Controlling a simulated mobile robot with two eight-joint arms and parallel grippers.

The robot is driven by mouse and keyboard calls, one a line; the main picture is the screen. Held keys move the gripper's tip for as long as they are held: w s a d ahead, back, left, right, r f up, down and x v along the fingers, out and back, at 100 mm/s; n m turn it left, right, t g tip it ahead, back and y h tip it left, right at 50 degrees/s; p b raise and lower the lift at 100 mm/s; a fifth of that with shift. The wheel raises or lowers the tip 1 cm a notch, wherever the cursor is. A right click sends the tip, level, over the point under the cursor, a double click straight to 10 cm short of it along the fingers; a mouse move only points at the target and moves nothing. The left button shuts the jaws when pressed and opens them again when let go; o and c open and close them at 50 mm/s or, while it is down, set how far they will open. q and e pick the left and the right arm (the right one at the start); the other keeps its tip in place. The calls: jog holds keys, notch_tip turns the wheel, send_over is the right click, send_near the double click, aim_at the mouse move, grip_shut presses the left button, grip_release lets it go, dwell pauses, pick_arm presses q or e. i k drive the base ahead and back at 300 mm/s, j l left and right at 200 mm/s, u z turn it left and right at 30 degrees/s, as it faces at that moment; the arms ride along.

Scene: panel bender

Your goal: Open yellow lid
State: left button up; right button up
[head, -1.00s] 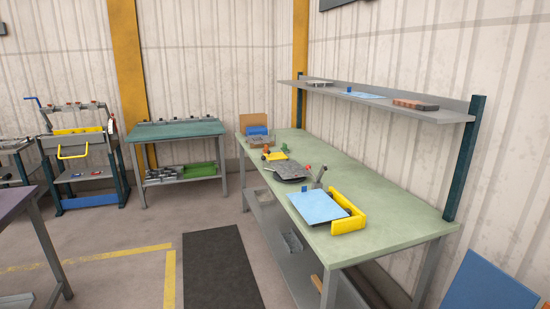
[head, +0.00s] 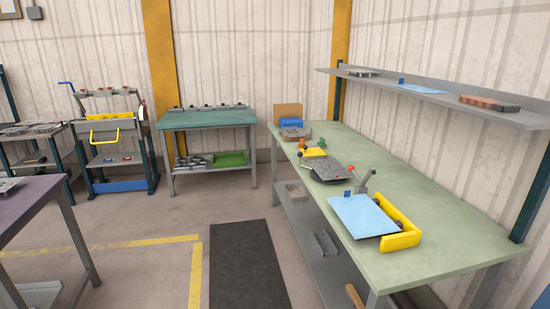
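Neither of my grippers is in view. A machine with a blue-grey frame stands at the left, with a yellow panel (head: 110,121) across its middle and a yellow loop handle (head: 104,137) below that. On the long green-topped workbench at the right, a yellow angled piece (head: 400,230) stands against a light blue sheet (head: 362,216). A small yellow item (head: 315,152) lies farther back on the same bench. I cannot tell which yellow part is the lid, or whether it is open.
The long bench (head: 440,258) fills the right side, with a grey shelf (head: 440,93) above it. A green-topped table (head: 205,119) stands at the back. A purple-topped table (head: 32,205) is at the near left. The floor around the dark mat (head: 245,265) is clear.

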aim_at(307, 152)
jog(key=i+j+u, duration=0.1)
jog(key=i+u, duration=0.35)
jog(key=i, duration=1.1)
jog(key=i+z, duration=0.1)
jog(key=i, duration=0.4)
jog(key=i+j+z, duration=0.15)
jog(key=i, duration=0.4)
jog(key=i+j+z, duration=0.1)
jog(key=i, duration=0.4)
jog(key=i+l+z, duration=0.15)
jog(key=i+z, duration=0.35)
jog(key=i, duration=0.6)
